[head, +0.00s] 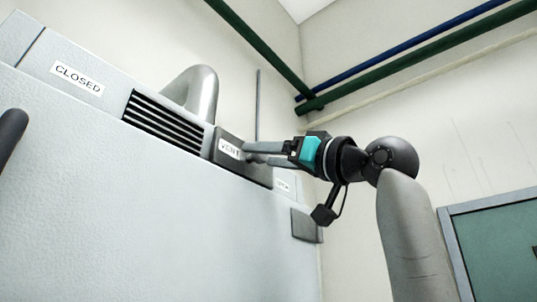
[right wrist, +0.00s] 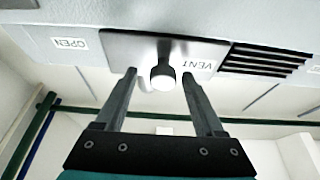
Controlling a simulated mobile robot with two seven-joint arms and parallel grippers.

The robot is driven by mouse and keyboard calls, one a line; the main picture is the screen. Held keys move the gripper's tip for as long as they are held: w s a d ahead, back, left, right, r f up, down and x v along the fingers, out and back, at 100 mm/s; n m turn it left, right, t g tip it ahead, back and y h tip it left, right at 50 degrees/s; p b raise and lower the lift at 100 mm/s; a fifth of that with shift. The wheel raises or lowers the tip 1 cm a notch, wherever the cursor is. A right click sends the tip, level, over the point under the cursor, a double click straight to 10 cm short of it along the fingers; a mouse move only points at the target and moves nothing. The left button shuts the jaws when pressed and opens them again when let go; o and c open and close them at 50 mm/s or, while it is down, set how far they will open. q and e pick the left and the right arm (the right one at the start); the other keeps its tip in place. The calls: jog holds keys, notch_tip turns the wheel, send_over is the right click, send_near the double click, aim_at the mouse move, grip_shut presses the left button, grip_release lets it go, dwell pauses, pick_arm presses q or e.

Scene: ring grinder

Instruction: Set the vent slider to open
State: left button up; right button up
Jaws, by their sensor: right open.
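The vent slider is a dark grey plate (head: 222,160) with a VENT label, on the sloped upper strip of the pale grey machine. It sits between the black vent slots (head: 160,122) and the small OPEN label (head: 282,185), close to the label. In the right wrist view the plate (right wrist: 120,47) carries a round pale knob (right wrist: 162,78). My right gripper (right wrist: 159,77) is open, with one finger on each side of the knob and visible gaps. In the head view it (head: 247,153) reaches the plate from the right. My left gripper is not in view.
The CLOSED label (head: 77,78) is at the strip's left. A bent grey pipe (head: 201,92) rises behind the slots. The machine's broad front (head: 160,220) is below. Green and blue pipes (head: 420,68) run high along the walls. A teal-paned frame (head: 500,245) stands at right.

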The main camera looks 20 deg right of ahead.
jog(key=b+v, duration=0.6)
jog(key=v, duration=0.9)
jog(key=shift+s+d, duration=0.1)
jog(key=shift+d, duration=0.05)
